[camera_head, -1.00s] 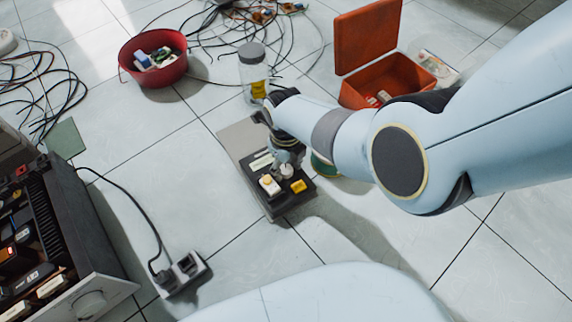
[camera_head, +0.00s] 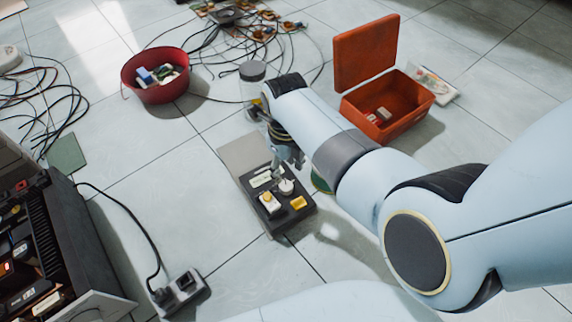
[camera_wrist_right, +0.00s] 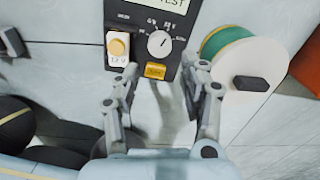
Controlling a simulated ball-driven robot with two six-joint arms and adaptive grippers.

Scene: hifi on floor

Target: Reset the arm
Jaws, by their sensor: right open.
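My right arm comes in from the right in the head view. Its gripper (camera_head: 290,160) is above the far part of a black tester box (camera_head: 280,224) on the floor. In the right wrist view the gripper (camera_wrist_right: 162,75) is open, with nothing between its fingers. The tester's grey-white dial (camera_wrist_right: 160,44), yellow button (camera_wrist_right: 155,71) and white switch with a yellow knob (camera_wrist_right: 118,46) show beyond the fingertips. Whether the fingers touch the tester I cannot tell. My left gripper is not in view.
A green-wound spool (camera_wrist_right: 232,50) stands right of the tester. An open orange box (camera_head: 405,121), a red bowl (camera_head: 163,92) and a partly hidden jar (camera_head: 252,72) lie farther back. A power strip (camera_head: 187,294) and black equipment (camera_head: 60,245) are at left.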

